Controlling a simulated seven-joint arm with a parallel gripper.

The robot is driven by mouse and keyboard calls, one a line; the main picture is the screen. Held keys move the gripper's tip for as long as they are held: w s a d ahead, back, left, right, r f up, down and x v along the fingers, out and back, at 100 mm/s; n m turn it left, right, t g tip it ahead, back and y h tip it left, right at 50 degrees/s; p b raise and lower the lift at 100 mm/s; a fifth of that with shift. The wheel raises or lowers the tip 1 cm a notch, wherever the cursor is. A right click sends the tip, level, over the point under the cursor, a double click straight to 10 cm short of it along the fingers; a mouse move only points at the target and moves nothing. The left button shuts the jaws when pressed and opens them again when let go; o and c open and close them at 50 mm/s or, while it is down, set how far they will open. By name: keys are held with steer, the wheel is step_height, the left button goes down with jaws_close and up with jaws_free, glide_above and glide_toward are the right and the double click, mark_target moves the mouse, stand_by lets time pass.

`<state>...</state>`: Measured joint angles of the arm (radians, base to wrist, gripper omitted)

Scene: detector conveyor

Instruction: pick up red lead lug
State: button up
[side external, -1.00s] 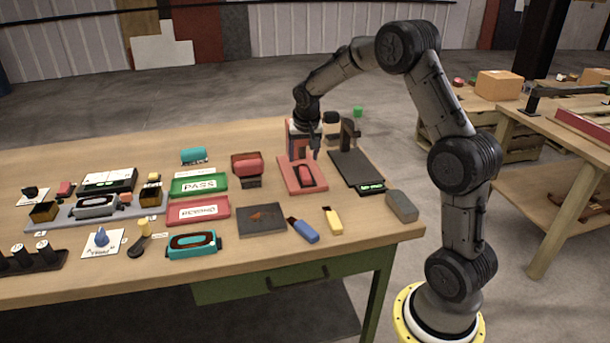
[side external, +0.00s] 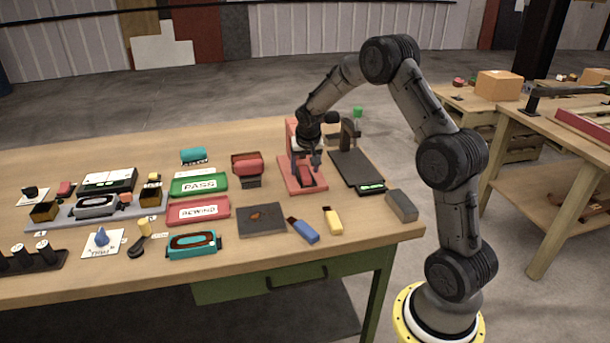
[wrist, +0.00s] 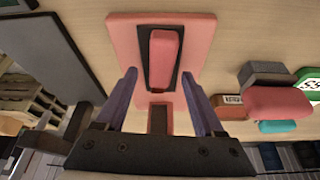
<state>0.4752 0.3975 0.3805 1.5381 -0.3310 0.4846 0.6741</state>
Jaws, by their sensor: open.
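A red oblong piece, which looks like the red lead lug (wrist: 165,60), lies in a dark recess on a flat red base plate (wrist: 125,40). In the side external view the red base plate (side external: 290,184) stands right of the table's middle, with a red upright behind it. My gripper (side external: 311,168) is low over this plate and partly hides the piece. In the wrist view my gripper (wrist: 161,82) has its two fingers spread wide, with the red piece ahead between their lines. Nothing is held. Whether the fingertips are level with the piece I cannot tell.
A dark slab with a post and green display (side external: 358,172) stands close to the right. A red block on a dark holder (side external: 247,168) is on the left. A grey block (side external: 402,205), yellow piece (side external: 333,221) and blue piece (side external: 303,230) lie in front.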

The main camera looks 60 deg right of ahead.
steer(key=shift+f, duration=0.25)
stand_by(0.3)
jaws_close()
